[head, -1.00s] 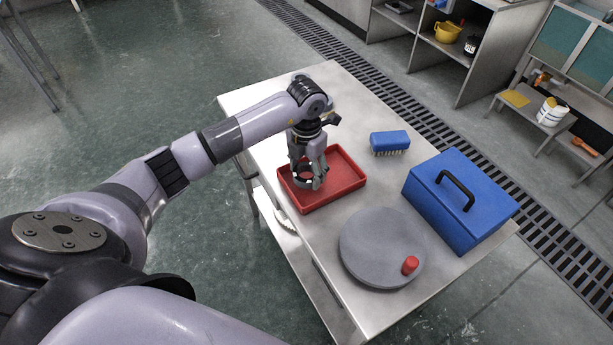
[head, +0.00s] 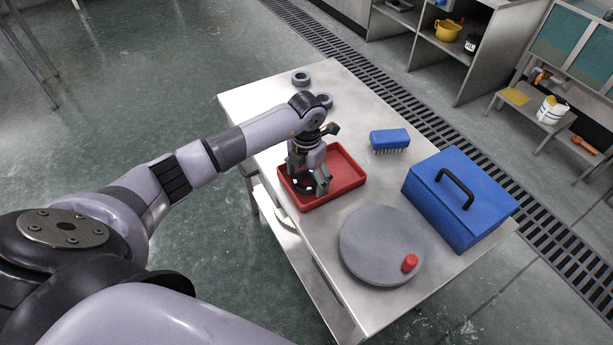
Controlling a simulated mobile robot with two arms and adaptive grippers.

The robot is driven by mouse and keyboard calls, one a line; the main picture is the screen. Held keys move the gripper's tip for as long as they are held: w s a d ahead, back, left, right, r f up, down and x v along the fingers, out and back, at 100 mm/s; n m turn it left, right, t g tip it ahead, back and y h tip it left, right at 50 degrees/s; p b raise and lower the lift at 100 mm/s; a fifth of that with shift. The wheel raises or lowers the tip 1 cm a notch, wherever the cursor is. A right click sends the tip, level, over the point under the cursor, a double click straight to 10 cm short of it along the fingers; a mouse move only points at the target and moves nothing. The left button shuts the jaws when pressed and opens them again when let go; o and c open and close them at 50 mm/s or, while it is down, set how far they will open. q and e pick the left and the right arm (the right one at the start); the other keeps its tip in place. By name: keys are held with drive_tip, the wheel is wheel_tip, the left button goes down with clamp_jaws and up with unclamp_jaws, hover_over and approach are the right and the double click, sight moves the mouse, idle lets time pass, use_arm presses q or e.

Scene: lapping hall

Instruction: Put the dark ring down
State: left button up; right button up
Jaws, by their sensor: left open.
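The dark ring (head: 301,186) is low in the red tray (head: 348,168), at the tray's left side. My left gripper hides much of it, so I cannot tell if it lies fully flat. My left gripper (head: 313,189) points down into the tray, its fingers apart at the ring. My right gripper is not in view.
Two grey rings (head: 300,78) (head: 324,100) lie at the table's far end. A blue brush (head: 390,140), a blue toolbox (head: 460,197) and a grey round plate (head: 375,245) with a red knob (head: 410,263) stand on the metal table (head: 262,108). Bare tabletop lies between tray and brush.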

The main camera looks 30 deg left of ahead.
use_arm(q)
drive_tip(key=shift+r, duration=0.2)
drive_tip(key=shift+w+r, duration=0.1)
drive_tip(key=shift+r, duration=0.2)
wheel_tip(320, 180, up, 11)
drive_tip(key=b, duration=0.2)
drive_tip(key=shift+r, duration=0.15)
